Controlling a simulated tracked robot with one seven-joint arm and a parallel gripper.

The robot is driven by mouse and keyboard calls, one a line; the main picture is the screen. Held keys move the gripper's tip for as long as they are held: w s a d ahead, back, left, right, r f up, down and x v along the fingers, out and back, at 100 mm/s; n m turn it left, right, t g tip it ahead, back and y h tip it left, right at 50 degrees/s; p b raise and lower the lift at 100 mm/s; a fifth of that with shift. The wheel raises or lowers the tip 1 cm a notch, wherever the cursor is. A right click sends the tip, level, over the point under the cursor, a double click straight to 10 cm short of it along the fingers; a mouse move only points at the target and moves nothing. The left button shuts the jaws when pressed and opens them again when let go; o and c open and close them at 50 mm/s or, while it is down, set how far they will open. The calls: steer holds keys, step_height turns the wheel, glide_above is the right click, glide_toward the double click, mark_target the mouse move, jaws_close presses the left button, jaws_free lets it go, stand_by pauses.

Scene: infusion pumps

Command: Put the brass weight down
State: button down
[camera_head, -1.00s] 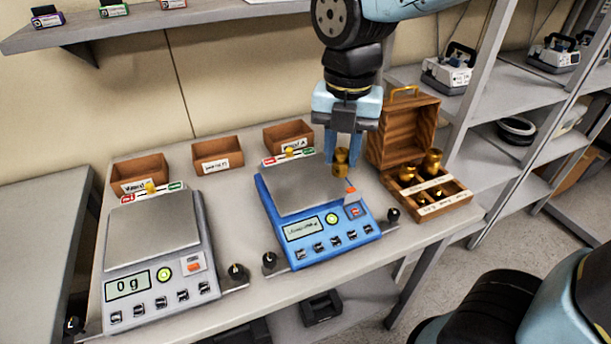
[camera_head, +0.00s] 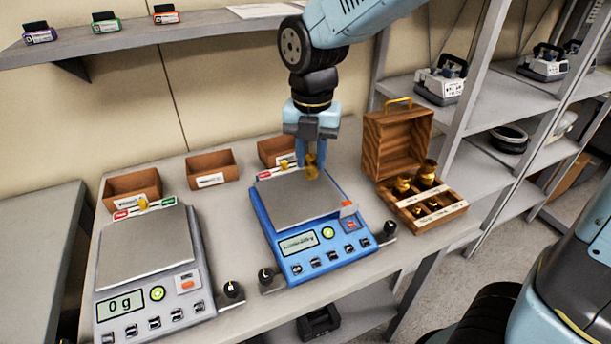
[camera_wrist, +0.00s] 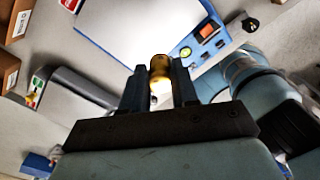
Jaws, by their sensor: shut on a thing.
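My gripper (camera_head: 312,160) is shut on a brass weight (camera_head: 311,172). In the wrist view, the brass weight (camera_wrist: 160,67) sits between the two dark fingers. In the head view, the weight appears over the far right part of the blue scale's plate (camera_head: 291,202); in the wrist view, the plate (camera_wrist: 130,25) lies beyond it. I cannot tell whether the weight touches the plate. The blue scale's display (camera_head: 299,243) shows text too small to read. A grey scale (camera_head: 147,252) stands at the left and reads 0 g.
An open wooden box (camera_head: 398,145) with several brass weights stands right of the blue scale. Brown bins (camera_head: 212,169) line the back of the table. Black knobs (camera_head: 266,276) stand near the front edge. A wall shelf (camera_head: 130,36) holds small coloured boxes.

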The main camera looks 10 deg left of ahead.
steer(key=w+a+f, duration=0.1)
steer(key=f, duration=0.1)
steer(key=w+f, duration=0.2)
steer(key=w+a+f, duration=0.1)
steer(key=f, duration=0.1)
steer(key=shift+w+a, duration=0.2)
steer(key=shift+a, duration=0.15)
steer(key=shift+w+a+f, duration=0.1)
steer(key=shift+f, duration=1.5)
steer(key=c, duration=0.9)
jaws_free()
steer(key=shift+f, duration=0.1)
steer(key=shift+o, duration=0.2)
